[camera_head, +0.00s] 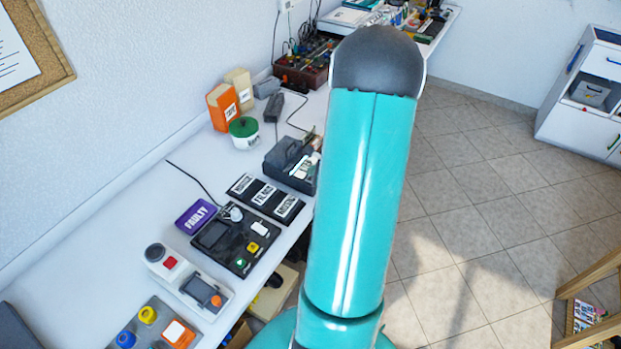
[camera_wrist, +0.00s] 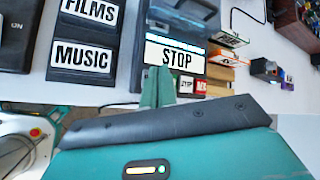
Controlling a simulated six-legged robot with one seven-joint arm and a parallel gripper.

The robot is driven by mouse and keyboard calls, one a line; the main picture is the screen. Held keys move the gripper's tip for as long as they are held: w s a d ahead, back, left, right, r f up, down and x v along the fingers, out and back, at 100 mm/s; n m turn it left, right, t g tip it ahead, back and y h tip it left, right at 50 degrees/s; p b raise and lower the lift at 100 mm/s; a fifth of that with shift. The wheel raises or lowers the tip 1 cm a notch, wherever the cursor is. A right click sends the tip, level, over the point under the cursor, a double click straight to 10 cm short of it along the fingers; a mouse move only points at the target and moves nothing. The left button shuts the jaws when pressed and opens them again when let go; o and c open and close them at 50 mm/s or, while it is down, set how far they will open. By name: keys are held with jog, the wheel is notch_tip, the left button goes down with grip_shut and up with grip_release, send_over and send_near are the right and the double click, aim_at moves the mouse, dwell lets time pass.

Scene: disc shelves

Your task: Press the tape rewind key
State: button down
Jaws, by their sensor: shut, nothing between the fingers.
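A dark tape machine (camera_head: 290,158) sits on the bench beside my arm in the head view, with a white-labelled part at its front right. In the wrist view a dark device (camera_wrist: 180,12) carries a large white label reading STOP (camera_wrist: 175,56). Small pieces, one of them red (camera_wrist: 203,86), sit at its lower right, with lettering too small to read surely. I cannot tell which is the rewind key. My gripper (camera_wrist: 157,84) is shut and empty, its teal fingertips just below the left part of the STOP label; contact cannot be told. My arm hides the gripper in the head view.
Black trays labelled FILMS (camera_wrist: 90,12) and MUSIC (camera_wrist: 83,60) lie left of the device. A black button panel (camera_head: 224,240), purple FAULTY box (camera_head: 196,216), green-lidded tub (camera_head: 243,132) and orange box (camera_head: 222,106) stand on the white bench.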

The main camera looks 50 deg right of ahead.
jog(key=shift+f, duration=0.2)
jog(key=shift+f, duration=0.25)
jog(key=shift+f, duration=0.4)
dwell(0.6)
jog(key=shift+r, duration=0.85)
jog(key=shift+r, duration=2.5)
